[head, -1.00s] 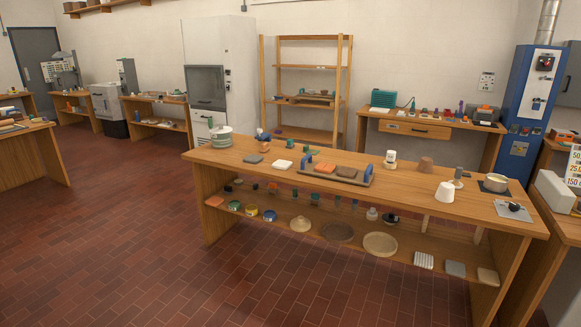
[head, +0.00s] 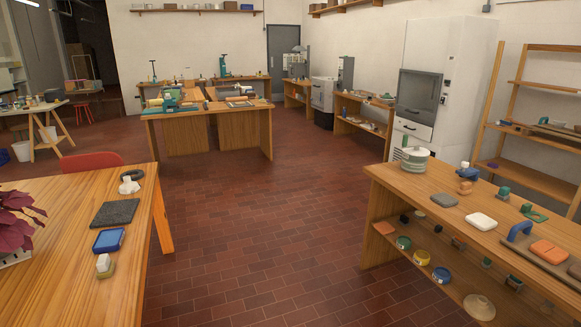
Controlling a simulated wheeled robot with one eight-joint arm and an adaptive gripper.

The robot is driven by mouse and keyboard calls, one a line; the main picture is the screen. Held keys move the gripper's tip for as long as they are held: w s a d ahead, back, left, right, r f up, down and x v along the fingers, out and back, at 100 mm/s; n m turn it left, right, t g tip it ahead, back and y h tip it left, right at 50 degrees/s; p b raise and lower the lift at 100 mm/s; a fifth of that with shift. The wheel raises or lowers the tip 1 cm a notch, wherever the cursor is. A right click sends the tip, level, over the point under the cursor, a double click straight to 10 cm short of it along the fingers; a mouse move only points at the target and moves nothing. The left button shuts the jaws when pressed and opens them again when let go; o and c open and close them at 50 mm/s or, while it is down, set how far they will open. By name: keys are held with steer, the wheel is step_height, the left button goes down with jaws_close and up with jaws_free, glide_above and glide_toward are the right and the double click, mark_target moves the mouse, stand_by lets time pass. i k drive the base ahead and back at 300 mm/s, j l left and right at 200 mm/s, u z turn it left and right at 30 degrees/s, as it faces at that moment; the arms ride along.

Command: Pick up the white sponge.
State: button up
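A white, flat, rounded block that looks like the white sponge (head: 481,220) lies on the top of the long wooden bench (head: 428,187) at the right in the head view. A grey flat pad (head: 444,200) lies to its left. A blue-handled tray (head: 514,247) with orange blocks is to its right. My gripper is not in view.
The brick floor (head: 290,230) between the benches is open. A wooden table (head: 60,260) at the left front holds a plant, a dark mat and a blue tray. A red chair (head: 90,162) stands behind it. Workbenches (head: 212,130) stand further back.

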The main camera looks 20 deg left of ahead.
mark_target(104, 266)
steer(key=i+j+u, duration=0.15)
steer(key=u, duration=0.3)
steer(key=i+u, duration=0.65)
steer(key=u, duration=0.3)
steer(key=i+l+u, duration=0.2)
steer(key=u, duration=0.25)
steer(key=i+l+u, duration=0.2)
steer(key=u, duration=0.25)
steer(key=i+l, duration=0.05)
